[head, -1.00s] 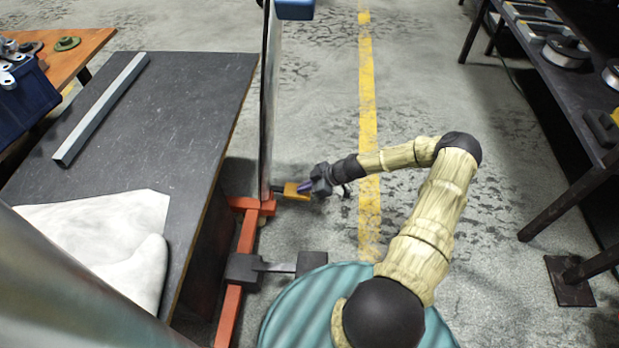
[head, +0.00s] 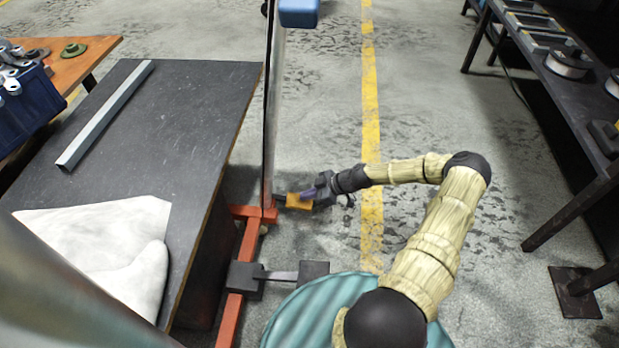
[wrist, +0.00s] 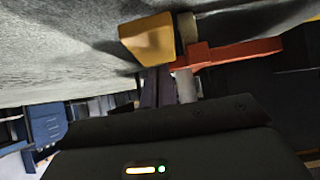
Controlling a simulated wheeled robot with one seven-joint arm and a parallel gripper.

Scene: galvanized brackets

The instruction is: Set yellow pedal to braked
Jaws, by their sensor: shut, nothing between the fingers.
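The yellow pedal (head: 299,202) sticks out to the right from the foot of the red-orange frame (head: 248,250), low over the floor. My gripper (head: 309,192) is at the pedal's right end, with its purple fingers shut and nothing between them. In the wrist view the yellow pedal (wrist: 148,42) is close ahead, with the red-orange frame part (wrist: 235,52) to its right. The dark fingers (wrist: 156,88) reach up to the pedal's lower edge and seem to touch it. I cannot tell the pedal's exact angle.
A dark pedal (head: 313,270) on a metal arm sticks out nearer me from a black block (head: 245,278). A dark-topped table (head: 185,120) with a metal bar and white cloth stands left. A dark bench (head: 570,100) stands right. Open floor with a yellow line lies between.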

